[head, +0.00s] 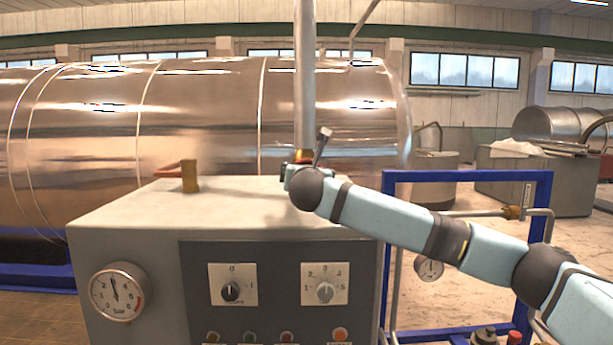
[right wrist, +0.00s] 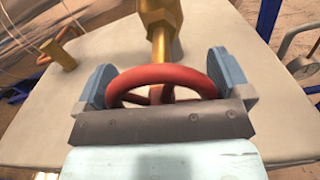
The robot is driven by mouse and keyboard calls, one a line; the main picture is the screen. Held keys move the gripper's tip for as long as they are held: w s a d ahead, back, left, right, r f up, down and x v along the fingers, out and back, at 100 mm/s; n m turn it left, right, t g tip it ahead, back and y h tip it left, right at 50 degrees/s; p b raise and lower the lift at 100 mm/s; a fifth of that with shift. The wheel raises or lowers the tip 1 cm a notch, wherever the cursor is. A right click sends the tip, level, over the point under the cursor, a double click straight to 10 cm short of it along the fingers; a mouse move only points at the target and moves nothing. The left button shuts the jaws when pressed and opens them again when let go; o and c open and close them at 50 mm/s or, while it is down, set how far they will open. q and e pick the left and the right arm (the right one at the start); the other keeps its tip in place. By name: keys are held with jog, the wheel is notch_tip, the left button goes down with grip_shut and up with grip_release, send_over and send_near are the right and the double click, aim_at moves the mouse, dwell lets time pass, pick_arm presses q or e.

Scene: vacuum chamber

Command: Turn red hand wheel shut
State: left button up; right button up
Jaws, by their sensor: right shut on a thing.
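The red hand wheel (right wrist: 185,75) sits on a brass valve stem (right wrist: 160,35) in the right wrist view. My right gripper (right wrist: 165,85) has one finger on each side of the wheel and is shut on its rim. The wheel is mostly hidden there by my wrist. My left gripper is not in view.
A grey control cabinet (head: 130,215) with a gauge (head: 118,293) and knobs stands in front. A second red handle on a brass post (head: 190,176) is to the left. A large metal tank (head: 200,110) lies behind. A blue frame (head: 470,177) stands at right.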

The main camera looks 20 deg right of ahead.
jog(key=m+b, duration=0.1)
jog(key=m, duration=0.2)
jog(key=m+b, duration=0.1)
jog(key=m, duration=0.3)
jog(key=m+b, duration=0.2)
jog(key=m, duration=0.2)
jog(key=shift+d+f, duration=0.2)
jog(key=shift+f, duration=0.15)
jog(key=m+b, duration=0.1)
jog(key=m, duration=0.2)
jog(key=shift+f, duration=0.1)
jog(key=m+b, duration=0.1)
jog(key=m, duration=0.2)
jog(key=shift+f+m, duration=0.1)
jog(key=shift+m, duration=0.2)
jog(key=m+b, duration=0.1)
jog(key=m, duration=0.4)
jog(key=shift+f, duration=0.1)
jog(key=shift+m, duration=0.3)
jog(key=o, duration=0.5)
jog(key=shift+s, duration=0.1)
